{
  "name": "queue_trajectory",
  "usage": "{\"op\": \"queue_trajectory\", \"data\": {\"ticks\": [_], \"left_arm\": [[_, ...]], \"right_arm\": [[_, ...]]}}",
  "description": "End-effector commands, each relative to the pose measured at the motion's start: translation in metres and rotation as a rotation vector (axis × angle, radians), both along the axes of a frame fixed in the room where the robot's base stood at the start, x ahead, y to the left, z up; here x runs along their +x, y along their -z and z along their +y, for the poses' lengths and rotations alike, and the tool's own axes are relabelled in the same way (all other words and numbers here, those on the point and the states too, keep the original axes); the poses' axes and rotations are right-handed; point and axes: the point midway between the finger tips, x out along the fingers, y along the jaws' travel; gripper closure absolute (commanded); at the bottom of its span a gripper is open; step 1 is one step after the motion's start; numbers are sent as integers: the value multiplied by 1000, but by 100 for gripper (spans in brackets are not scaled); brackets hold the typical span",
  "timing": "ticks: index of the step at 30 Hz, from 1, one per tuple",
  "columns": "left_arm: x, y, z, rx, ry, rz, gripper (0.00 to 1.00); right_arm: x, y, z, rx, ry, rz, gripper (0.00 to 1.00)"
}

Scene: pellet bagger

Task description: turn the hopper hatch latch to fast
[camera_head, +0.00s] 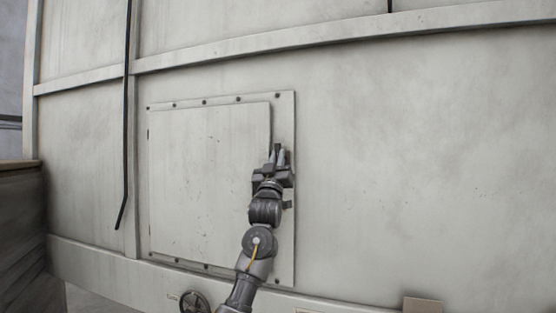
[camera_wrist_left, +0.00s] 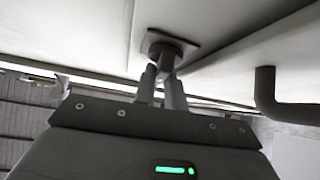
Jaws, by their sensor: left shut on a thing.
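The hopper hatch (camera_head: 208,180) is a pale square door in a bolted frame on the machine's wall, and it looks closed. My left gripper (camera_head: 279,156) is at the hatch's right edge. In the left wrist view, its two fingers (camera_wrist_left: 162,88) are shut on the dark latch (camera_wrist_left: 160,58), a post on a square plate fixed to the pale surface. The gripper and fingers cover most of the latch in the head view, so which way it is turned cannot be told. My right gripper is not in view.
A dark handwheel (camera_head: 194,302) is below the hatch. A black cable (camera_head: 126,120) hangs down the wall left of it. A dark bent handle (camera_wrist_left: 280,100) stands right of my fingers in the left wrist view. The wall to the right is clear.

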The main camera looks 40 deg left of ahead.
Motion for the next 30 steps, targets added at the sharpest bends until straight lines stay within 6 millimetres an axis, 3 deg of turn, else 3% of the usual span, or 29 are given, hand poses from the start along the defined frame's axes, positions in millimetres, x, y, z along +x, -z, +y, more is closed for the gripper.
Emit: {"op": "queue_trajectory", "data": {"ticks": [14, 30], "left_arm": [[6, 5, -4, -415, 10, -126, 100], [7, 3, -5, -901, 9, -291, 100]], "right_arm": [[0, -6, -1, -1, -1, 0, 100], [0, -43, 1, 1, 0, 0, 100]]}}
